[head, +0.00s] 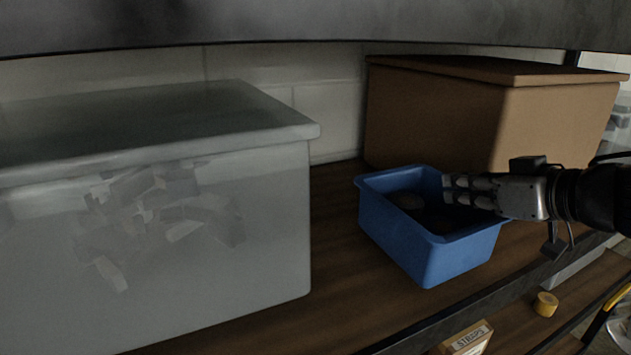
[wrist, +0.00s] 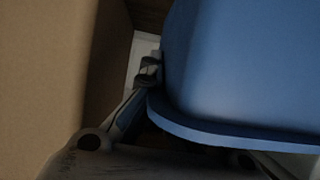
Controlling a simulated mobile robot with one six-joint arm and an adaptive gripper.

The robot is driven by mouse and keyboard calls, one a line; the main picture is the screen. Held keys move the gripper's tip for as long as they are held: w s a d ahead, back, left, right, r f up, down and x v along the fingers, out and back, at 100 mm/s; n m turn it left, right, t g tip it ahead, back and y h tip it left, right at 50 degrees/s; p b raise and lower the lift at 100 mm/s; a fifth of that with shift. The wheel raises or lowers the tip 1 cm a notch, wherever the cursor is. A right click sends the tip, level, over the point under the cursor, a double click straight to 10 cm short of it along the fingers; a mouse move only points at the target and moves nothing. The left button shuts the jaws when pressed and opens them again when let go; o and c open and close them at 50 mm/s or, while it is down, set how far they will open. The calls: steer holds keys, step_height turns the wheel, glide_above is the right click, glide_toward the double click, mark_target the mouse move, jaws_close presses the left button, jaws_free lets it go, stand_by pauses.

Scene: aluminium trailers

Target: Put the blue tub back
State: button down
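The blue tub (head: 395,228) is on the dark wooden shelf, between a translucent bin and a cardboard box, and dark items show inside it. Whether its base rests flat is hard to tell. My gripper (head: 462,188) comes in from the right across the tub's back-right rim. In the wrist view the tub's blue wall (wrist: 240,65) fills the right side. One finger lies close along the outside of that wall, its tip seeming to touch it. The other finger is hidden behind the tub. The gripper looks nearly closed, with the tub's wall between its fingers.
The translucent bin (head: 200,235) with pale pieces stands left, some bare shelf (head: 335,235) beside the tub. The cardboard box (head: 435,115) is close behind the tub and gripper. A shelf beam (head: 300,22) crosses above. A STRAPS box (head: 468,340) and yellow roll (head: 545,304) sit lower.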

mark_target(457, 206)
steer(key=shift+f, duration=1.45)
steer(key=shift+f, duration=0.1)
steer(key=c, duration=1.8)
jaws_free()
steer(key=shift+f, duration=0.1)
